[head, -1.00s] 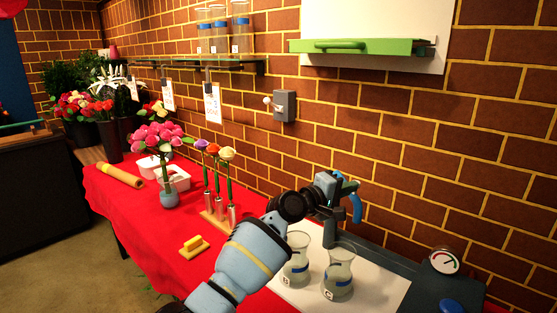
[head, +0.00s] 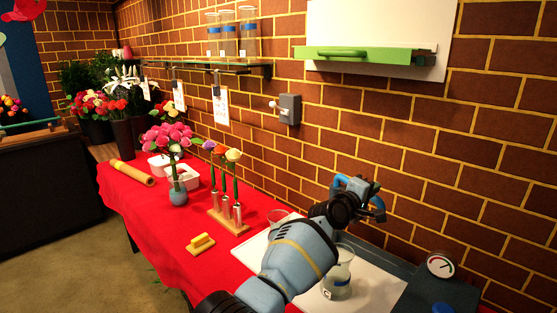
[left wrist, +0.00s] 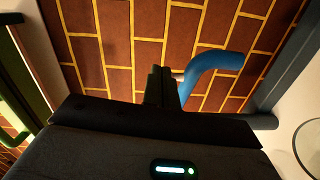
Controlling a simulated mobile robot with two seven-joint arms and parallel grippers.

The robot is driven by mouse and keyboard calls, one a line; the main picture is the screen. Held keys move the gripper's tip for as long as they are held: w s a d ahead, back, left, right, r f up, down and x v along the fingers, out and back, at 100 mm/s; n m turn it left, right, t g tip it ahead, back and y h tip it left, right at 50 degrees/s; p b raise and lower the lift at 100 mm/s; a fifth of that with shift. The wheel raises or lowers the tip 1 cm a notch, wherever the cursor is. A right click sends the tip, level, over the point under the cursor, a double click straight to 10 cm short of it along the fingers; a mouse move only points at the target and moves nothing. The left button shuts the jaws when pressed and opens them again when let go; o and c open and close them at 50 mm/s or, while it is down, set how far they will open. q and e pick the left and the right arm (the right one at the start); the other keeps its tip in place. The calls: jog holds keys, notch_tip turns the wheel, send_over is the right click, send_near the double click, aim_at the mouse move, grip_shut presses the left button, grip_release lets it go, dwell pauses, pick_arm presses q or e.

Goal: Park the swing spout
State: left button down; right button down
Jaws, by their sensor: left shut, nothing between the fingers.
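The swing spout (left wrist: 212,62) is a blue bent tube in the left wrist view. It curves down toward my fingers from the right, in front of the brick wall. My left gripper (left wrist: 160,82) is shut and empty, its fingertips just left of the tube's lower end. I cannot tell whether they touch. In the head view my left gripper (head: 366,190) is over the back of the white mat, near the wall. Blue parts crowd together there, and my arm hides the spout's post and base. My right gripper is not in view.
A glass flask (head: 338,275) stands on the white mat (head: 362,292), close under my left arm; another glass (head: 278,216) shows partly behind it. A dial gauge (head: 440,265) stands at right. A green-handled panel (head: 370,57) juts from the wall above. Flower tubes (head: 226,212) stand left.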

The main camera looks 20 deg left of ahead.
aim_at(382, 201)
pick_arm(q)
jog(key=w+n+y, duration=0.1)
jog(key=w+d+t+y, duration=0.1)
jog(key=y, duration=0.1)
jog(key=shift+w+n, duration=0.3)
jog(key=shift+n, duration=0.1)
jog(key=shift+w+d, duration=0.1)
jog(key=shift+d, duration=0.25)
jog(key=shift+d+y, duration=0.3)
jog(key=shift+d, duration=0.1)
jog(key=shift+d, duration=0.25)
jog(key=shift+s+f, duration=0.1)
jog(key=shift+s, duration=0.1)
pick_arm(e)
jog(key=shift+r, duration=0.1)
